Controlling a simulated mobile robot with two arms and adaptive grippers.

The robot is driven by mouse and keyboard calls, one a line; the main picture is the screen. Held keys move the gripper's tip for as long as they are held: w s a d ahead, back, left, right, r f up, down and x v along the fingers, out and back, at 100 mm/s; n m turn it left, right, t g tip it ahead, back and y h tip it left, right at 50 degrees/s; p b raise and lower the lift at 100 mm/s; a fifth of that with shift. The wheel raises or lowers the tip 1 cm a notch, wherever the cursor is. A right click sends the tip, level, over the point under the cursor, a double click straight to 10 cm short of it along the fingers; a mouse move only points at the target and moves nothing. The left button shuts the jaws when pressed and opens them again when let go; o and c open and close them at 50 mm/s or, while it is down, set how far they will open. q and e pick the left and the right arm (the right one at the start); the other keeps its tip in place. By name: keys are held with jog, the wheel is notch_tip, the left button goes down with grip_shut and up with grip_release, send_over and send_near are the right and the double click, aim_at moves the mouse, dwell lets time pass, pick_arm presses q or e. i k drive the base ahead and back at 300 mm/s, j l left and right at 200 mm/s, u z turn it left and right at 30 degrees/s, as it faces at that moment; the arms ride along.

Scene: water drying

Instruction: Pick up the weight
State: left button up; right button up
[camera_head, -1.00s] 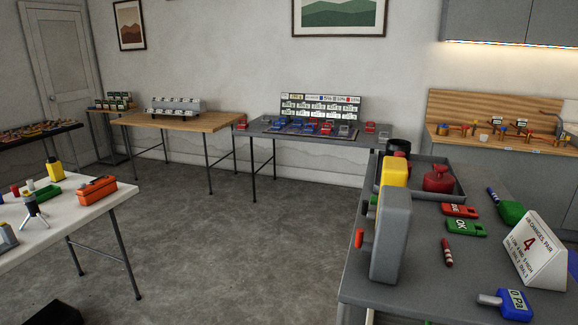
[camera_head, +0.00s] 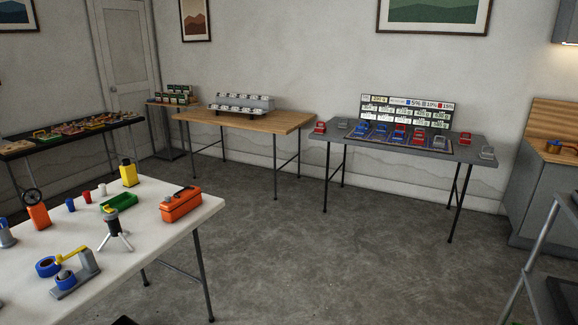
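Neither of my grippers is in view. Small blue, red and grey pieces, possibly weights, sit in a row on a grey table (camera_head: 472,150) at the back right. Among them are a red piece (camera_head: 319,128) at the left end and a grey piece (camera_head: 487,152) at the right end. They are too small to tell for sure what they are, or which is the weight. A sign board (camera_head: 407,117) with printed cards and percent labels stands behind them.
A white table (camera_head: 205,208) at front left holds an orange toolbox (camera_head: 181,204), a tripod (camera_head: 114,232), a tape dispenser (camera_head: 77,272) and a green tray (camera_head: 119,202). A wooden table (camera_head: 292,121) stands at the back. Open grey floor (camera_head: 300,255) lies between.

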aim_at(360, 134)
jog(key=i+z, duration=0.3)
jog(key=i, duration=0.15)
jog(key=i+j+z, duration=0.1)
jog(key=i+z, duration=0.15)
jog(key=i, duration=0.2)
jog(key=i+j+z, duration=0.3)
jog(key=i+l, duration=0.15)
jog(key=i, duration=1.05)
jog(key=i+l, duration=0.1)
jog(key=i, duration=1.1)
